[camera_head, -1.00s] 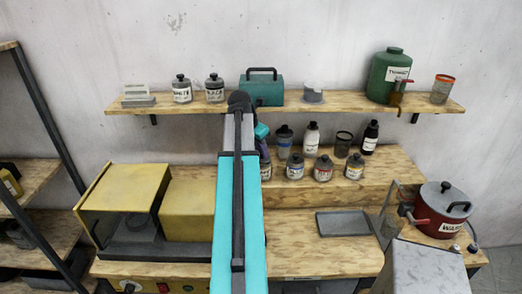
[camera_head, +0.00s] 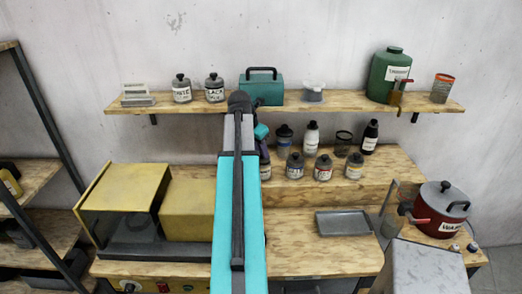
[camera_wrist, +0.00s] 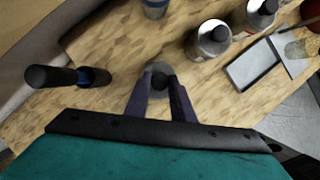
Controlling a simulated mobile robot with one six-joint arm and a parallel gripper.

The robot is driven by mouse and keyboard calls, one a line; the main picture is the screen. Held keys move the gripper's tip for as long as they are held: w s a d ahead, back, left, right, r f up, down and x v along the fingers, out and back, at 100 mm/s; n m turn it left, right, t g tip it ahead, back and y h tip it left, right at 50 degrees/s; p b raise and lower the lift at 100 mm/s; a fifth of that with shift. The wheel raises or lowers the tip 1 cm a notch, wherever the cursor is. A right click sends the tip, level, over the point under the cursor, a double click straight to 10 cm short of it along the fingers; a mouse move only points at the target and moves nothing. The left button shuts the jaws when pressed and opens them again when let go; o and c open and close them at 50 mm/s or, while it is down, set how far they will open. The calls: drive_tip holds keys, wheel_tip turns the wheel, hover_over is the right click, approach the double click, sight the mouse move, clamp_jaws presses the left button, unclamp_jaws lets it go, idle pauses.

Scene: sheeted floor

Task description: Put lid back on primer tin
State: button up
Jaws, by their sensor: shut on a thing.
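My gripper (camera_wrist: 160,90) points down over the raised wooden step, with its two dark purple fingers shut on a small round grey lid (camera_wrist: 158,69) with a dark middle. In the head view my gripper (camera_head: 263,150) is mostly hidden behind my arm. A labelled tin (camera_head: 265,172) shows partly beside the arm, right below the fingers; its label cannot be read. In the wrist view the lid hides whatever is below it, so I cannot tell whether it touches the tin.
Several lidded tins stand on the step to the right, the nearest one (camera_head: 295,166) close to my gripper. A grey tray (camera_head: 343,223) and red pot (camera_head: 440,212) are farther right.

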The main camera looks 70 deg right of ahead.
idle(0.8)
drive_tip(key=o, duration=1.6)
drive_tip(key=shift+c, duration=0.2)
drive_tip(key=shift+r, duration=3.45)
clamp_jaws()
